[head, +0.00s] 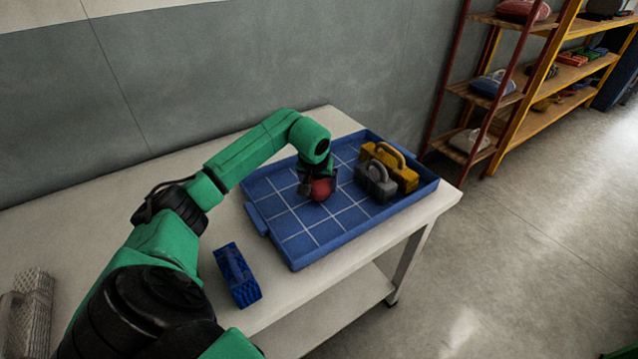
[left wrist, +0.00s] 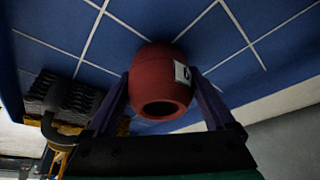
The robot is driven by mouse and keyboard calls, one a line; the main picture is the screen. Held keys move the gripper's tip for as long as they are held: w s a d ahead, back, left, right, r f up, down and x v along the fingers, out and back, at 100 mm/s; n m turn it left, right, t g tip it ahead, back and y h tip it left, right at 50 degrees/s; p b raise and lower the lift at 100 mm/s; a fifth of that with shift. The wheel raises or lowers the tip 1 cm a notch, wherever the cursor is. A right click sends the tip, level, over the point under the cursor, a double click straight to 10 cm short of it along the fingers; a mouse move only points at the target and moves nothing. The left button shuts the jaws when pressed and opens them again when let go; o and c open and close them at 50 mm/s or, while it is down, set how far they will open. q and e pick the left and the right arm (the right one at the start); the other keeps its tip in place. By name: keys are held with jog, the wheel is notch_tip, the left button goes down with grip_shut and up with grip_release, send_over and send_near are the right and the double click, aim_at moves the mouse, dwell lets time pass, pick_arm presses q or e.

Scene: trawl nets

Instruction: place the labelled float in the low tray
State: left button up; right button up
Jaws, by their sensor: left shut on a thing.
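The labelled float is a small red barrel shape (head: 321,189) with a white label, seen best in the left wrist view (left wrist: 158,80). My left gripper (head: 318,182) is shut on it, with one finger on each side. The low tray (head: 308,252) is blue with a white grid and a low rim, on the white table. The float is over the middle of the tray; whether it touches the floor of the tray I cannot tell. My right gripper is not in view.
A grey handled block (head: 376,184) and a yellow handled block (head: 398,176) stand in the tray's right part. A blue ribbed block (head: 237,275) lies on the table (head: 290,300) in front. Grid squares left of the float are bare. Shelves (head: 545,100) stand beyond.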

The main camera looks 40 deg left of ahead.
pick_arm(q)
jog(key=shift+f, duration=0.1)
jog(key=o, duration=1.2)
jog(key=shift+r, duration=0.25)
jog(key=v, duration=1.2)
jog(key=shift+f, duration=0.1)
